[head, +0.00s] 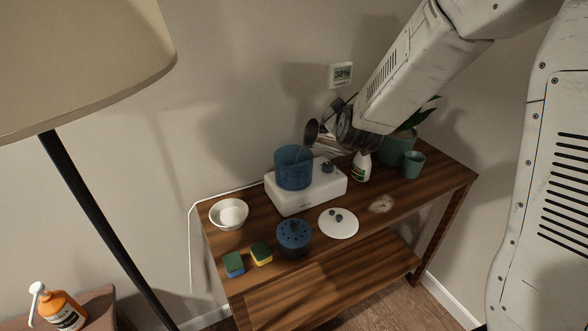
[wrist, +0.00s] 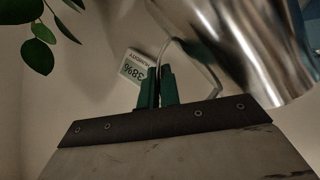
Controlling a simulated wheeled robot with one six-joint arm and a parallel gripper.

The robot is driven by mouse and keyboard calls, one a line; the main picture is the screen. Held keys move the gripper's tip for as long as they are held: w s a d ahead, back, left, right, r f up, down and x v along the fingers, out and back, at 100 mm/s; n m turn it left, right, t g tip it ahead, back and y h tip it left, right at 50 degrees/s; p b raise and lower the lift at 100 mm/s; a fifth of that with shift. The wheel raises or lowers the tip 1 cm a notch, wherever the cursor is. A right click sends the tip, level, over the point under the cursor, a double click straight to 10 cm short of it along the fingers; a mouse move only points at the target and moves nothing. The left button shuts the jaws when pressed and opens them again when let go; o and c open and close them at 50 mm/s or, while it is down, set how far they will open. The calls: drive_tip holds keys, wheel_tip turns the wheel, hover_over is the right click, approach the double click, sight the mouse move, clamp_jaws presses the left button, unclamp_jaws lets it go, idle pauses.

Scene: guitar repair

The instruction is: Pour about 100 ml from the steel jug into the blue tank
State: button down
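The steel jug (head: 312,131) is tilted, its dark mouth turned left and down above the blue tank (head: 294,170). In the wrist view the jug's shiny body (wrist: 245,45) fills the upper right. My gripper (head: 337,128) is to the right of the tank. Its green fingers (wrist: 156,88) are close together on the jug's thin handle (wrist: 190,52). The tank is see-through and sits on a white base unit (head: 310,198). A faint streak shows below the jug's mouth, but I cannot clearly tell whether liquid is running. The liquid levels are unclear.
On the wooden table are a white bowl (head: 229,214), two sponges (head: 234,264), a dark blue perforated part (head: 293,236), a white lid (head: 338,223), a spray bottle (head: 361,168) and a green cup (head: 413,164). A wall display (head: 341,75) reads 38%. A lamp (head: 80,60) stands left.

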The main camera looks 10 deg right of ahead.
drive_tip(key=shift+a+r+n+p, duration=0.3)
drive_tip(key=shift+r+p, duration=0.05)
drive_tip(key=shift+p, duration=0.4)
idle(0.3)
drive_tip(key=shift+w+d+f+m+y, duration=0.15)
drive_tip(key=shift+d+f+m+y, duration=0.15)
drive_tip(key=shift+d+f+m, duration=0.6)
drive_tip(key=shift+d+r, duration=0.1)
drive_tip(key=shift+d, duration=0.2)
drive_tip(key=shift+w+d+f+m+g+y+b, duration=0.1)
drive_tip(key=shift+d+f+m+g+y+b, duration=0.2)
drive_tip(key=shift+f+m, duration=0.2)
drive_tip(key=shift+w+d+f+m+g+y+b, duration=0.1)
drive_tip(key=shift+d+f+m+y+b, duration=0.1)
drive_tip(key=shift+f+m+y+b, duration=0.25)
drive_tip(key=shift+d, duration=0.15)
idle(0.6)
